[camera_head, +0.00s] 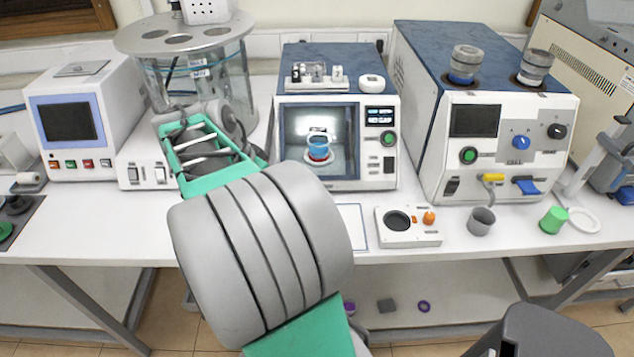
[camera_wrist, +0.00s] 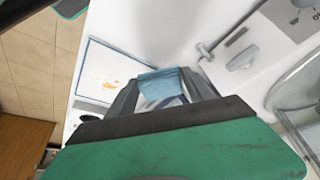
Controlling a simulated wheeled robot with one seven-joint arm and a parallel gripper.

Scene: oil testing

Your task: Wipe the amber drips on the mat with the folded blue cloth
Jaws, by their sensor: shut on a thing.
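The folded blue cloth (camera_wrist: 158,84) is between the fingers of my gripper (camera_wrist: 163,92) in the wrist view. My gripper is shut on it. The white mat (camera_wrist: 100,60) with a thin blue border lies left of the cloth in that view. Amber drips (camera_wrist: 109,85) show on the mat, with another small orange patch close to the cloth's left edge. I cannot tell whether the cloth touches the mat. In the head view only the right strip of the mat (camera_head: 356,218) shows; my arm hides the rest, the cloth and my gripper.
Right of the mat in the head view are a white block with a dark round well (camera_head: 408,240), a grey cup (camera_head: 481,221) and a green cup (camera_head: 553,220). A chamber instrument (camera_head: 390,165) stands behind the mat. The table's front edge is close.

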